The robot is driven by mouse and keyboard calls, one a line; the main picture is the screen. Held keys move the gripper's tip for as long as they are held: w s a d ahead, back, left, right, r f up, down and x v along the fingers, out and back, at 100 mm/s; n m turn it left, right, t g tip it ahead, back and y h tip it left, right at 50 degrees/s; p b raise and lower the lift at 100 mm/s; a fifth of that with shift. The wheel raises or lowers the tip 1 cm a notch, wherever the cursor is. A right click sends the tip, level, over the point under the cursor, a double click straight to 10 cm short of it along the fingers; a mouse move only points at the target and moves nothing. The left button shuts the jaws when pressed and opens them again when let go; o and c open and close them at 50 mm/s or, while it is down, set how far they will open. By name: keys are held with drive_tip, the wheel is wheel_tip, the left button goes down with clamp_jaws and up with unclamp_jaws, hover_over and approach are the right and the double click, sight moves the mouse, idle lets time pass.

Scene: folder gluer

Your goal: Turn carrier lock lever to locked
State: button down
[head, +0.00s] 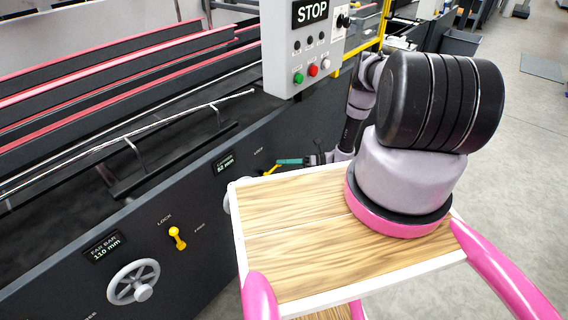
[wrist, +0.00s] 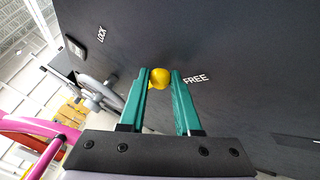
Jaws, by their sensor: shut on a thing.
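A yellow lock lever (head: 270,169) sits on the dark machine side, near a LOCK label. My gripper (head: 280,162) reaches it with teal fingers, partly hidden behind my wooden deck. In the wrist view the lever's round yellow knob (wrist: 160,78) is between the fingertips of my gripper (wrist: 160,76), which is shut on it. The knob is beside the FREE label (wrist: 195,79); the LOCK label (wrist: 100,34) is farther off at upper left. The fingers hide most of the lever's shaft.
A second yellow lever (head: 177,238) with its own LOCK and FREE labels is on the same panel, left of my gripper. A handwheel (head: 134,283) and small displays are nearby. A grey control box (head: 312,50) hangs above. Open floor (head: 520,130) lies at right.

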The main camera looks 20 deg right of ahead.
drive_tip(key=shift+r, duration=0.15)
drive_tip(key=shift+a+r+n+h, duration=0.1)
drive_tip(key=shift+r+n+h, duration=0.6)
drive_tip(key=shift+r, duration=0.1)
drive_tip(key=shift+s+a+r+n+h, duration=0.15)
drive_tip(key=shift+r+n+h, duration=0.3)
drive_tip(key=shift+r+h, duration=0.05)
drive_tip(key=shift+s+a+r+n+h, duration=0.15)
drive_tip(key=shift+r+n+h, duration=0.3)
drive_tip(key=shift+h, duration=0.05)
drive_tip(key=shift+s+a+r+n+h, duration=0.4)
drive_tip(key=shift+a+r+n+h, duration=0.15)
drive_tip(key=shift+r+n+h, duration=0.2)
drive_tip(key=s+a+r+n+t+h, duration=0.1)
drive_tip(key=h, duration=0.1)
drive_tip(key=s+a+r+n+t+h, duration=0.1)
drive_tip(key=a+n+h, duration=0.1)
drive_tip(key=shift+s+a+r, duration=0.15)
drive_tip(key=shift+s+a, duration=0.1)
drive_tip(key=shift+s, duration=0.05)
drive_tip(key=shift+s+a+r+n+t+h, duration=0.15)
drive_tip(key=shift+s+a+n+t+h, duration=0.55)
drive_tip(key=shift+a+h, duration=0.35)
drive_tip(key=shift+d, duration=0.1)
